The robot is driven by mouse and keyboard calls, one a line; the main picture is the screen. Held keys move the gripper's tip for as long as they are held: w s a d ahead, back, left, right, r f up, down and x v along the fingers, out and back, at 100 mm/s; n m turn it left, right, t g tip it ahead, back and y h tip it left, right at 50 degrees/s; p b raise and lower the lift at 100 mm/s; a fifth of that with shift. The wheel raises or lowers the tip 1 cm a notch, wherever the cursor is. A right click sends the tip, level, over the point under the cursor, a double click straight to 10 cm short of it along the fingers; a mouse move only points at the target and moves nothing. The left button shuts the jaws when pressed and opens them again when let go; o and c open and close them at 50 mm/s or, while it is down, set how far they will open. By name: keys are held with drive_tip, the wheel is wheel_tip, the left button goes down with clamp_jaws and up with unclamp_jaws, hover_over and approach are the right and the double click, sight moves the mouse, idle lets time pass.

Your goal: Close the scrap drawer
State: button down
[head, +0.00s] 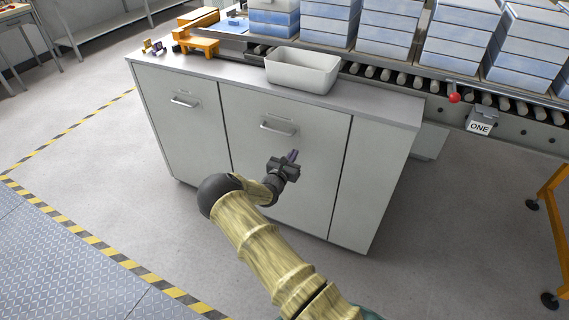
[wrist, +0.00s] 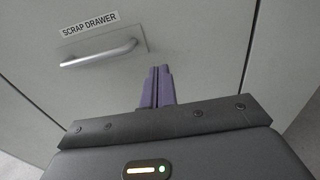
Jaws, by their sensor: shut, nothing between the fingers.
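The scrap drawer (head: 300,180) is the middle front of a grey cabinet, and its front looks flush with the panels beside it. Its bar handle (head: 279,128) is near the top; in the wrist view the handle (wrist: 100,52) sits under a "SCRAP DRAWER" label (wrist: 89,25). My gripper (head: 293,155) is shut and empty, in front of the drawer, a little below and right of the handle. In the wrist view its two purple fingers (wrist: 157,72) are together and point at the drawer front. I cannot tell whether they touch it.
A similar front with a handle (head: 185,101) is on the left, and a plain panel (head: 372,175) on the right. A white bin (head: 303,72) and an orange device (head: 196,43) stand on the worktop. A roller conveyor (head: 400,80) runs behind. The floor in front is clear.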

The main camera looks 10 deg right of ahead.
drive_tip(key=v, duration=0.6)
drive_tip(key=shift+w+a, duration=0.25)
drive_tip(key=shift+a, duration=0.05)
drive_tip(key=shift+d, duration=0.1)
